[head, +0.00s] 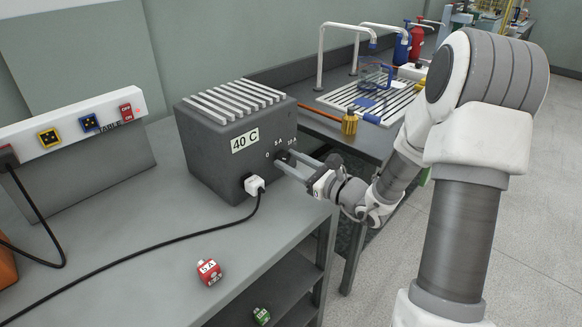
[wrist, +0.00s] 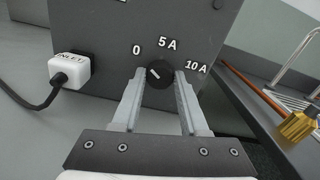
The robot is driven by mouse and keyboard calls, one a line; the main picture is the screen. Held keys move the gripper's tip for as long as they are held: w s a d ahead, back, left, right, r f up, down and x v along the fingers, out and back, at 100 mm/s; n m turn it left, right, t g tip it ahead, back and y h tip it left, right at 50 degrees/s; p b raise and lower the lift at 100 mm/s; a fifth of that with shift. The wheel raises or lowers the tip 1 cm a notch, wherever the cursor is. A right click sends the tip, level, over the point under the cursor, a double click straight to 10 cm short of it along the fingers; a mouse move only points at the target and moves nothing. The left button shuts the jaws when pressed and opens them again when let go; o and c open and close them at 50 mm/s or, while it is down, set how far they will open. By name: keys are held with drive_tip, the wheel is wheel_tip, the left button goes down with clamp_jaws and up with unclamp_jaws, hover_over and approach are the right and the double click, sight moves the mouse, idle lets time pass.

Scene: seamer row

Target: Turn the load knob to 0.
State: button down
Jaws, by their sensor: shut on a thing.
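The load knob (wrist: 158,75) is a small black round knob on the front of a dark grey box (head: 220,160) labelled 40 C. Its scale reads 0 at left, 5 A at top and 10 A at right. A pale pointer line on the knob points up and left, roughly toward the 0. My gripper (wrist: 160,92) is shut on the knob, with one finger on each side of it. In the head view the fingers (head: 292,166) reach the box front and hide most of the knob.
A white INLET plug (head: 254,185) with a black cable sits left of the knob. A red block (head: 208,272) lies on the grey bench (head: 130,230). A socket panel (head: 80,140) stands at left.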

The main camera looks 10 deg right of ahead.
drive_tip(key=shift+n+b, duration=0.3)
drive_tip(key=shift+n, duration=0.3)
drive_tip(key=shift+c, duration=2.2)
unclamp_jaws()
drive_tip(key=shift+d, duration=0.1)
drive_tip(key=p+v, duration=0.2)
drive_tip(key=v, duration=1.5)
drive_tip(key=shift+s+p, duration=0.2)
drive_tip(key=shift+p, duration=0.2)
